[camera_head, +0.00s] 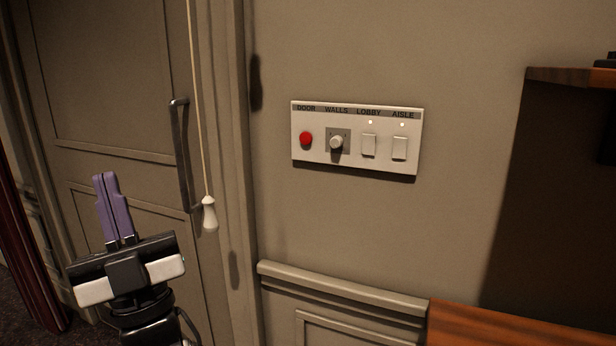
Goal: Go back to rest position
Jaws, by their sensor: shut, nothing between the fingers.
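My gripper (107,180) stands at the lower left of the head view, with its purple fingers pointing up and pressed together. It is shut and holds nothing. It is in front of the grey door and left of the pull cord's white handle (209,214), apart from it in the picture. A white switch panel (357,169) is on the wall to the right of the gripper. It bears a red DOOR button (306,139), a WALLS knob (336,142), a LOBBY switch (369,145) and an AISLE switch (400,148). Small lights glow above both switches.
The grey panelled door (110,85) has a dark vertical handle (183,155). A wall rail (340,288) runs below the panel. A wooden surface (500,328) is at the lower right and a wooden shelf (570,76) at the upper right. The wall around the panel is clear.

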